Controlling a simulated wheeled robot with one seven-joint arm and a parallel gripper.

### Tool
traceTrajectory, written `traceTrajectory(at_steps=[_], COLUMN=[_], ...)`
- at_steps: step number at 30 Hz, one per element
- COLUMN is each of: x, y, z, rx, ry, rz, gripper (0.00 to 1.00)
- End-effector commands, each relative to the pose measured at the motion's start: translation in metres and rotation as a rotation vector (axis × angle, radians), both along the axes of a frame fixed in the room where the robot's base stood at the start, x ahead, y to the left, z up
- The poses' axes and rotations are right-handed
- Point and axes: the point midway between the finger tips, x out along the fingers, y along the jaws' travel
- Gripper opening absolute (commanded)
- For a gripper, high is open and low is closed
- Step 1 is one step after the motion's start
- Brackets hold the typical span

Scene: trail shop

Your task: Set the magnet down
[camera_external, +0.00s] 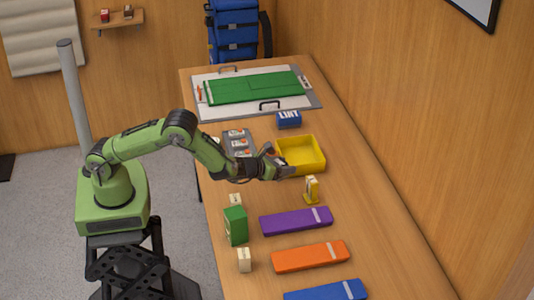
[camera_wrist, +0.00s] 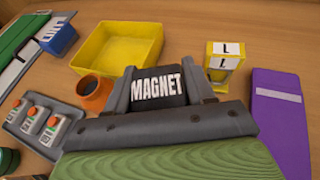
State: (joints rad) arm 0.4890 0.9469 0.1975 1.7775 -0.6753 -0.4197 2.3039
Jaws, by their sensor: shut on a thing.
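The magnet (camera_wrist: 158,88) is a dark block with white "MAGNET" lettering. In the wrist view it sits between the two grey fingers of my gripper (camera_wrist: 160,90), which is shut on it. In the external view my gripper (camera_external: 281,163) is over the table, at the near left edge of the yellow tray. The magnet is too small and covered to make out clearly there. I cannot tell whether its underside touches anything.
The yellow tray (camera_external: 319,167) looks empty. An orange cup (camera_wrist: 95,92), a grey tray of small bottles (camera_wrist: 18,119) and a yellow stand (camera_external: 312,190) are close by. Purple (camera_external: 296,221), orange (camera_external: 311,256) and blue (camera_external: 326,291) cases lie nearer. The table's right side is clear.

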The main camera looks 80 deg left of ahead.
Motion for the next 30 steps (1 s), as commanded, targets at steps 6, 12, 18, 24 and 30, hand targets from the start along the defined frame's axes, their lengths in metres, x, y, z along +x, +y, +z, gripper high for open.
traceTrajectory(at_steps=[6, 12, 18, 24, 30], x=[0.000, -0.001, -0.001, -0.001, -0.001], y=[0.000, 0.001, 0.000, 0.000, 0.000], z=[-0.042, -0.075, -0.076, -0.080, -0.080], rx=[0.002, 0.002, 0.001, 0.000, 0.000], ry=[0.001, 0.001, -0.002, -0.001, -0.001], rz=[0.000, 0.001, 0.000, 0.000, 0.000], gripper=[0.18, 0.18, 0.18, 0.59, 0.79])
